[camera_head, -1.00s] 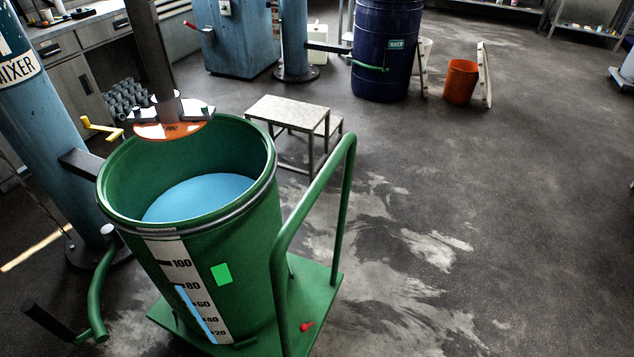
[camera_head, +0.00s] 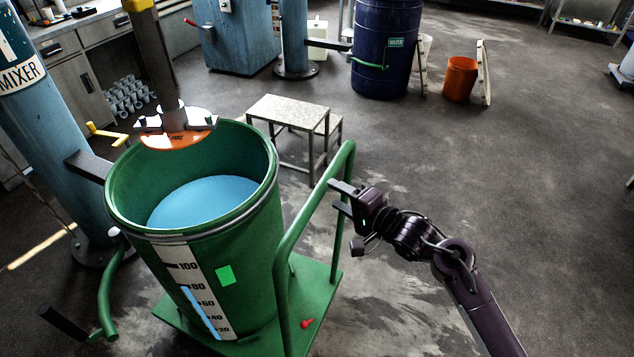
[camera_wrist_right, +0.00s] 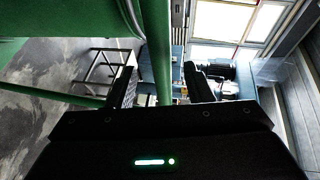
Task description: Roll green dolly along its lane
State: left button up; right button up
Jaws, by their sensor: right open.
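The green dolly has a flat deck (camera_head: 322,285) and a tall bent-tube push handle (camera_head: 300,213). A green drum (camera_head: 250,255) with pale blue liquid (camera_head: 205,200) stands on the deck. My right gripper (camera_head: 336,196) is open at the upper part of the handle's right post, its two fingers overlapping the post in the head view. In the right wrist view, a green upright bar (camera_wrist_right: 156,50) shows between the spread fingers (camera_wrist_right: 160,88); it is not clear whether they touch it. My left gripper is out of view.
An orange mixer disc (camera_head: 178,141) hangs over the drum's back rim, beside a blue mixer column (camera_head: 45,130). A metal step stool (camera_head: 290,112) stands behind the handle. A dark blue barrel (camera_head: 385,60) and an orange bucket (camera_head: 460,78) are farther back. The floor to the right is open.

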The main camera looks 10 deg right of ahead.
jog(key=x, duration=0.7)
jog(key=shift+w+a+p, duration=0.25)
jog(key=shift+w+p, duration=0.1)
jog(key=shift+p, duration=0.05)
grip_shut()
